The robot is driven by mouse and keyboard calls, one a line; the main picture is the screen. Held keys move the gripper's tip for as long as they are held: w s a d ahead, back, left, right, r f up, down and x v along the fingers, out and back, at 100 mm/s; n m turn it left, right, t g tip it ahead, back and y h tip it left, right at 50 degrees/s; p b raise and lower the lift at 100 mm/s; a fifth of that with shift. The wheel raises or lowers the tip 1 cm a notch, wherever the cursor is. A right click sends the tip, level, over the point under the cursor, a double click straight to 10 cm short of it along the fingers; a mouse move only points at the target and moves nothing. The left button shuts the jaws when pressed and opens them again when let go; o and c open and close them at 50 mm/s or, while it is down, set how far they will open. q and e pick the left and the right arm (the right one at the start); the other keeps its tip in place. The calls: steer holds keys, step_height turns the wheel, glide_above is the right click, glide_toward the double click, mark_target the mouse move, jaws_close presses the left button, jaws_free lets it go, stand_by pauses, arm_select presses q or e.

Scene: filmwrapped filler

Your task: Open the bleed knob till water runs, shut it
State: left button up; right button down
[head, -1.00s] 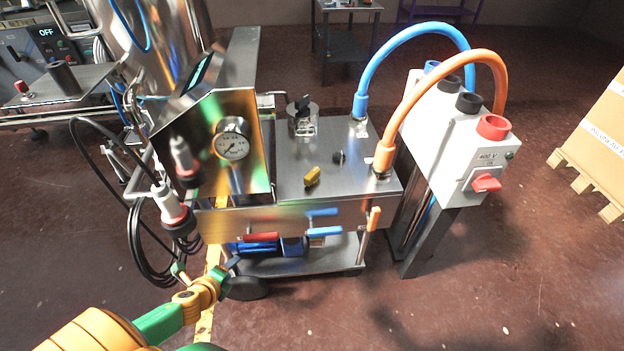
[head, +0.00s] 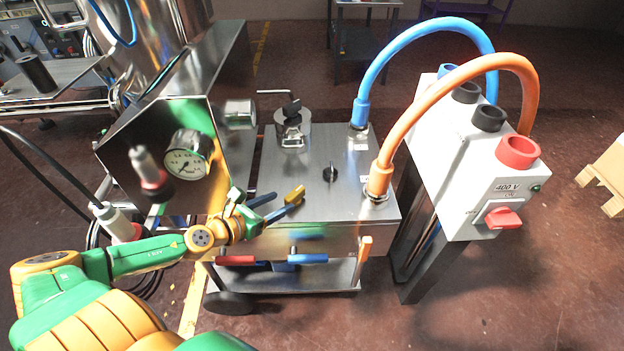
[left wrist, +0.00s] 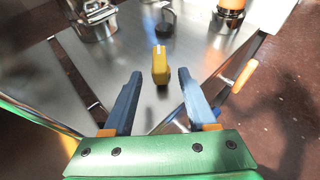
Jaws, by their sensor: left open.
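A yellow knob (head: 295,193) stands on the steel top of the cart, and a black knob (head: 330,174) stands behind and right of it. No label shows which is the bleed knob. My left gripper (head: 286,200) is open, its two blue-grey fingers pointing at the yellow knob. In the left wrist view the yellow knob (left wrist: 160,66) lies between and just beyond the fingertips, with no clear contact; the black knob (left wrist: 166,28) is farther off. The round gauge (head: 187,156) is on the slanted steel panel. No running water shows. My right gripper is not in view.
Blue (head: 425,50) and orange (head: 450,80) hoses arch from the cart top to a white box (head: 465,150) with a red switch. A lidded steel pot (head: 292,130) stands behind the knobs. Red (head: 236,260) and blue (head: 307,259) levers are on the front.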

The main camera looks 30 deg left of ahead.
mark_target(290, 197)
arm_select(q)
steer(key=shift+w, duration=0.45)
steer(key=shift+w+d+f, duration=0.1)
steer(key=shift+w+f, duration=0.05)
steer(key=shift+w, duration=0.25)
steer(key=shift+x, duration=2.6)
steer(key=shift+d, duration=0.1)
steer(key=shift+c, duration=0.2)
jaws_close()
